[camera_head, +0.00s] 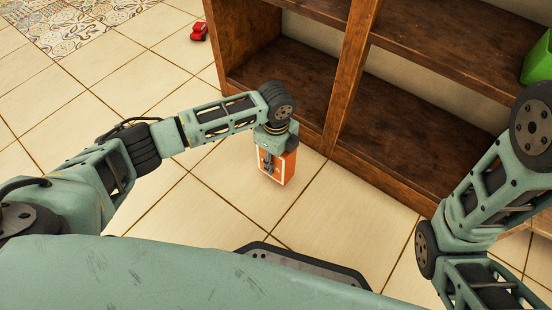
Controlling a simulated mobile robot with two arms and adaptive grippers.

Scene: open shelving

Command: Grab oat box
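An orange box with a pale side (288,166), which looks like the oat box, is near the picture's middle, above or on the floor tiles in front of the shelving. My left gripper (267,163) comes down from the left wrist right at the box. Its dark fingers overlap the box's near face, and its body covers the box's top. I cannot tell whether the fingers are closed on the box or whether the box touches the floor. My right arm is at the right edge; its gripper is not in view.
A green object (538,62) sits on a shelf at the far right. A small red toy car (199,31) lies on the floor at the back. Tiles around the box are clear.

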